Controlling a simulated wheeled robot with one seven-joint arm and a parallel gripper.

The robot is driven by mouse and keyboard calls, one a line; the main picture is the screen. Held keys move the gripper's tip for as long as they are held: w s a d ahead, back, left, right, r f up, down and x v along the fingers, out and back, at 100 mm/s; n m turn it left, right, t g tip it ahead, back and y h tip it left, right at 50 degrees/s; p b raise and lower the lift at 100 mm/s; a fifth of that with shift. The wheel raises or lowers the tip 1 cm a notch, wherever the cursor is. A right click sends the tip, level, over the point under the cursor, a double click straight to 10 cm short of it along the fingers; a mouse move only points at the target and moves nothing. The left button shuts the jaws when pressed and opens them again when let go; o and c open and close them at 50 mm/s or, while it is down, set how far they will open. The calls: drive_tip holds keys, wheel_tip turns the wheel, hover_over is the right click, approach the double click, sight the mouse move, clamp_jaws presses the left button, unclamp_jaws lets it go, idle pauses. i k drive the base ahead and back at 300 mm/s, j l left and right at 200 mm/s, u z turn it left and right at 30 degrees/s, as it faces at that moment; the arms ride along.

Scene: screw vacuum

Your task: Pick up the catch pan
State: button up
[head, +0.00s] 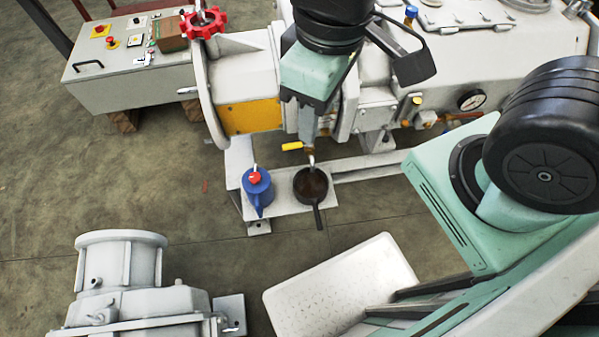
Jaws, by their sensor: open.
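The catch pan (311,184) is a dark round pan with a straight handle that points toward the bottom of the picture. It rests upright on a pale base plate below a brass drain valve (308,151) with a yellow lever. My gripper (308,122) hangs from the top of the picture, above the valve and pan in the image and apart from the pan. It is open and appears empty. Its green and black body partly hides the machine behind, and its fingertips are hard to make out against the grey metal.
A blue oil can (257,190) with a red top stands just left of the pan. The large pump (237,75) is behind. A white tray (342,282) lies nearer me, and a grey motor unit (120,275) stands at lower left. Floor is clear at left.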

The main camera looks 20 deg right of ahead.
sight(309, 188)
drive_tip(key=k+l, duration=0.1)
drive_tip(key=l, duration=0.4)
drive_tip(key=l+u, duration=0.1)
drive_tip(key=l, duration=0.4)
drive_tip(key=k+l+u, duration=0.1)
drive_tip(key=l, duration=0.4)
drive_tip(key=k+l, duration=0.15)
drive_tip(key=l, duration=0.35)
